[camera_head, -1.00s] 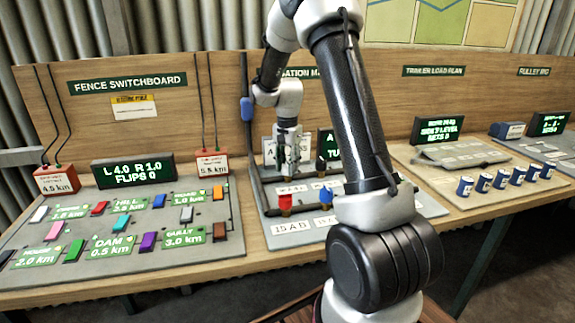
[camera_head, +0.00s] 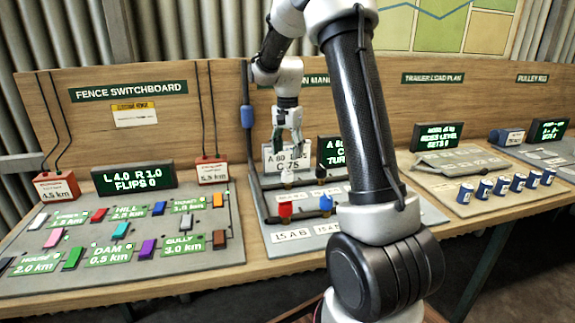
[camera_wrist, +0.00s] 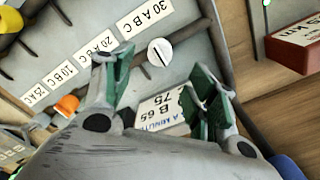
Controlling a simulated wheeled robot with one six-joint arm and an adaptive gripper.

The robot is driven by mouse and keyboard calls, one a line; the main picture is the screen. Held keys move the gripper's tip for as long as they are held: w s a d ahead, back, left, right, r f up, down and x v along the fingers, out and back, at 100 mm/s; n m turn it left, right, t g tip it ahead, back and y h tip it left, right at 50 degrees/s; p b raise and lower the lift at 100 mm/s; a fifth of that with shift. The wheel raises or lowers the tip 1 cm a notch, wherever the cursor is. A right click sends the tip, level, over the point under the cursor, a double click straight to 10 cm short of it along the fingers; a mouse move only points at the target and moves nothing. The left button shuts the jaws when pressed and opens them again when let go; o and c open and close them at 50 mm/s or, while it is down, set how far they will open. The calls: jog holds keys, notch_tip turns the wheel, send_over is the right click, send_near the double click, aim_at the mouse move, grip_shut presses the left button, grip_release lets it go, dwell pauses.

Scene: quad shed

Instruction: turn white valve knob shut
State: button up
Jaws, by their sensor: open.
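The white valve knob (camera_head: 288,177) stands on the grey irrigation panel's back pipe, below my gripper. In the wrist view the white knob (camera_wrist: 160,52) is round with a dark line across its face. My gripper (camera_head: 288,150) points down above it, open and empty. In the wrist view its green-padded fingers (camera_wrist: 163,68) are spread wide, with the knob just beyond and between the tips; I see no contact. A number card (camera_head: 288,160) stands behind the fingers, partly hidden by them.
A green display (camera_head: 329,152) stands at the right, partly behind my arm. A vertical pipe with a blue fitting (camera_head: 247,116) rises at the left.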

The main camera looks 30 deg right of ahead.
notch_tip(320, 180, up, 4)
jog(key=shift+f, duration=0.1)
dwell(0.5)
jog(key=s+a+r+n+t, duration=0.1)
jog(key=s+n, duration=0.3)
jog(key=s, duration=0.6)
jog(key=s+a+r+n+t, duration=0.2)
jog(key=s+a+r+n, duration=0.1)
jog(key=s, duration=0.7)
jog(key=s+a+r+n+t, duration=0.1)
jog(key=s+a+r+n, duration=0.2)
jog(key=s, duration=0.8)
jog(key=shift+n, duration=1.2)
